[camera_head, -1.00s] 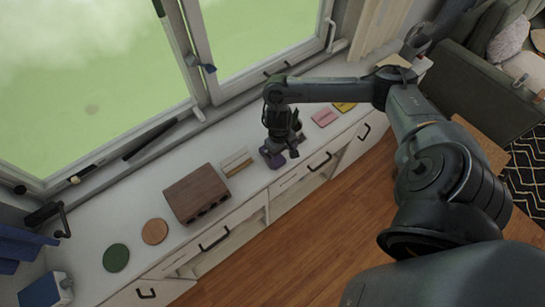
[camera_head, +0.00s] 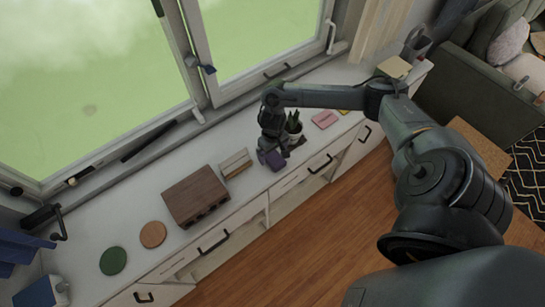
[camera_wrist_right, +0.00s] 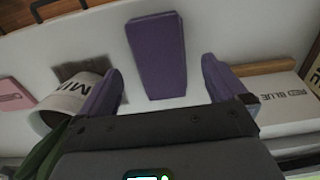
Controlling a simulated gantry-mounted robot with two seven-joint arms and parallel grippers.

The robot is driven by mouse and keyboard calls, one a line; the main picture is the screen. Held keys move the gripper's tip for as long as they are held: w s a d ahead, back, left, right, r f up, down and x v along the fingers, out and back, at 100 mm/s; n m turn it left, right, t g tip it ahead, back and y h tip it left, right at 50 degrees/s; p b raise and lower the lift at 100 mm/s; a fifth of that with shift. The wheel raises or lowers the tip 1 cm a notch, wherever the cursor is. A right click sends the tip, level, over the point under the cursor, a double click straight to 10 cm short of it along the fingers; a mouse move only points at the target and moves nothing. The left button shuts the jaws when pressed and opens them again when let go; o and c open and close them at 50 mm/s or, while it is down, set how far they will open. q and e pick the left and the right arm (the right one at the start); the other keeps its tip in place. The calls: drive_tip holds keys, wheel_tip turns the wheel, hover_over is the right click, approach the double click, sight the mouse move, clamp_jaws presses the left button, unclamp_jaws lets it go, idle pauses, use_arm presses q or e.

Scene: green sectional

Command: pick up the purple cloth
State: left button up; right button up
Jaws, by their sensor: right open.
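The purple cloth (camera_wrist_right: 156,35) lies flat as a narrow folded block on the white counter in the right wrist view. My right gripper (camera_wrist_right: 159,70) is open, with one purple finger on each side of the cloth's near end. The fingers look apart from it, and I cannot tell their height above the counter. In the head view my right gripper (camera_head: 271,152) points down at the counter. Purple shows at its tip there, but I cannot separate cloth from fingers. My left gripper is not in view.
A lettered plant pot (camera_wrist_right: 72,98) stands close left of the fingers in the wrist view. A white book (camera_wrist_right: 282,98) lies close right. A brown wooden box (camera_head: 196,194) and round green (camera_head: 113,260) and tan (camera_head: 153,234) coasters lie along the counter. Windows line the back.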

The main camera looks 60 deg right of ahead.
drive_tip(key=shift+f, duration=1.4)
drive_tip(key=c, duration=1.2)
drive_tip(key=shift+r, duration=0.55)
drive_tip(key=r, duration=0.1)
drive_tip(key=s+r, duration=0.1)
drive_tip(key=r, duration=0.1)
drive_tip(key=shift+d+r, duration=0.2)
drive_tip(key=shift+r, duration=0.05)
drive_tip(key=s+r, duration=0.2)
drive_tip(key=s, duration=0.1)
drive_tip(key=s+d+r, duration=0.1)
drive_tip(key=s+r, duration=0.1)
drive_tip(key=s, duration=0.2)
drive_tip(key=s+r, duration=0.2)
drive_tip(key=s, duration=0.1)
drive_tip(key=shift+s+d+r+b, duration=0.2)
drive_tip(key=shift+d+b, duration=0.15)
